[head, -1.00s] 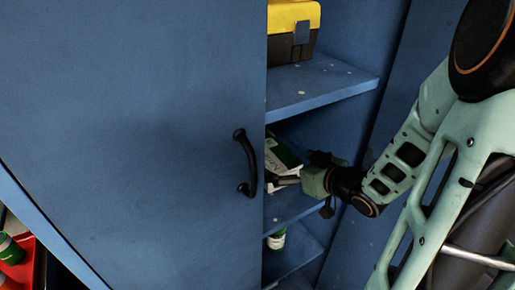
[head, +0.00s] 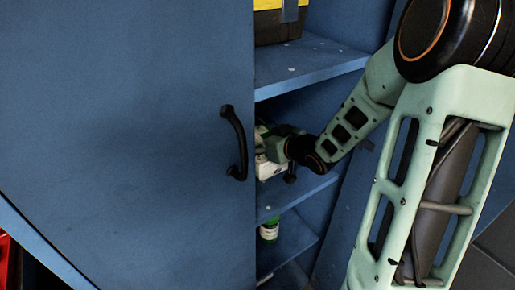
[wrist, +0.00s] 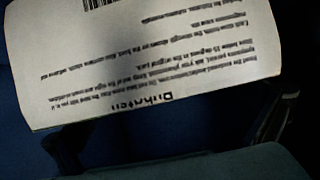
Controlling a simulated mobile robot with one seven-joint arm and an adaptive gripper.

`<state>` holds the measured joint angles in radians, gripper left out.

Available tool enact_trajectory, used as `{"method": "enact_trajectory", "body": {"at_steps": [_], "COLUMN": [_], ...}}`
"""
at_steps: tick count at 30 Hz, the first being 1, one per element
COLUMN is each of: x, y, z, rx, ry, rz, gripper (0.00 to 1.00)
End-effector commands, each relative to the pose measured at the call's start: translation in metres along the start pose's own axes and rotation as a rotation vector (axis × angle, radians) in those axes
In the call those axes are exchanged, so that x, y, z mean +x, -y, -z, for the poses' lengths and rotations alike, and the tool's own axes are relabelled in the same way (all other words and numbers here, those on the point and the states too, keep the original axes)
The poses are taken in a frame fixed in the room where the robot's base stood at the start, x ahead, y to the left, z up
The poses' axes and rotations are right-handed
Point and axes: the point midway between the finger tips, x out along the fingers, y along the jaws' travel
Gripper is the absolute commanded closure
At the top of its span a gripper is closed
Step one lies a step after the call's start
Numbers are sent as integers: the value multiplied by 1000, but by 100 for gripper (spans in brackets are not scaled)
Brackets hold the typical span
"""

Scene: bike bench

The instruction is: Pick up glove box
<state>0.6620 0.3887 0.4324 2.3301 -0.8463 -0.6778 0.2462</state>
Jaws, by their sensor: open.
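The glove box (head: 268,170) is a white box with some green, on the middle shelf of the blue cabinet, partly hidden by my gripper and the door. My gripper (head: 272,150) reaches in past the door edge and is at the box; its fingertips are hard to make out in the head view. In the wrist view the box's white printed face (wrist: 150,60), with upside-down text and a barcode, fills the upper picture. Two dark, open fingers show below at left and right, close to its near edge. Whether they touch the box is too dark to tell.
The large blue cabinet door (head: 120,120) with a black handle (head: 236,142) stands left of my arm. A shelf (head: 310,68) above bears a yellow and black toolbox (head: 275,25). A green and white bottle (head: 269,229) stands on the shelf below.

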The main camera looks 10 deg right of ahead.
Motion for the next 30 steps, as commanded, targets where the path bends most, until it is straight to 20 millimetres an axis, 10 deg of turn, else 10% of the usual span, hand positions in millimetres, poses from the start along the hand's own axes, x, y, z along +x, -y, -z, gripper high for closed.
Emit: {"method": "enact_trajectory", "body": {"at_steps": [8, 21, 30], "x": [2, 2, 2], "y": [0, 0, 0], "z": [1, 0, 3], "rx": [0, 1, 0], "ry": [0, 0, -3], "rz": [-1, 0, 0], "gripper": [2, 50, 50]}}
